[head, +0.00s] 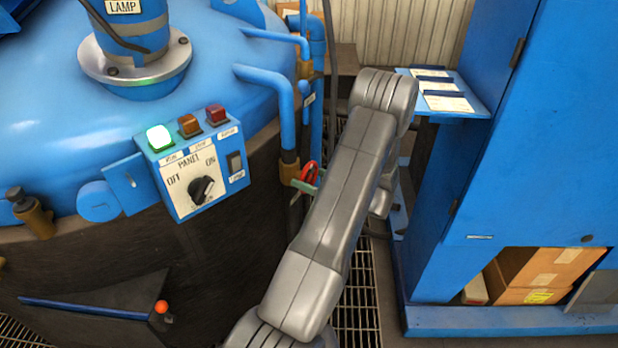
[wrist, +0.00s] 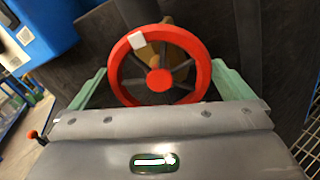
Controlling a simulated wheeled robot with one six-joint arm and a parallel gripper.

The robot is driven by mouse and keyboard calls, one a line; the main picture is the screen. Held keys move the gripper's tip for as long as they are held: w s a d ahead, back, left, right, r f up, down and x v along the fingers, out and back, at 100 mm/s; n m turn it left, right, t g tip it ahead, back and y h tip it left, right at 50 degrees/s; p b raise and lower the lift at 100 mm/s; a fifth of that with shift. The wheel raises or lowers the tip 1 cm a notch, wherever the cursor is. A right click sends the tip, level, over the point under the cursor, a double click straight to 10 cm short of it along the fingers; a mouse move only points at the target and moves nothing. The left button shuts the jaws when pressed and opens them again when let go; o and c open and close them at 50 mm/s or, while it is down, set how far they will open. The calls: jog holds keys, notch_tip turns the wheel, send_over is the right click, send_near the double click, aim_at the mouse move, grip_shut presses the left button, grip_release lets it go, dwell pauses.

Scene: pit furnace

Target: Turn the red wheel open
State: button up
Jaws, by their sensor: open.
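The red wheel (wrist: 203,72) shows large in the wrist view, with dark spokes, a red hub and a pale patch on its upper left rim. In the head view only a small red part of it (head: 309,172) shows beside the blue pipe, partly hidden by my arm. My gripper (wrist: 162,88) is open, with one green finger on each side of the wheel's lower half. The wheel sits between the fingers. I cannot tell whether either finger touches the rim. In the head view one green fingertip shows just below the red part.
A control panel (head: 199,168) with a lit green lamp is on the blue furnace (head: 60,90) at left. A blue cabinet (head: 500,170) with a paper shelf (head: 447,98) stands at right. Floor grating (head: 357,310) lies between them. An orange-knobbed lever (head: 161,307) sticks out low at left.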

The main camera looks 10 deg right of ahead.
jog(key=shift+w+a, duration=0.25)
jog(key=shift+a, duration=0.05)
jog(key=c, duration=0.7)
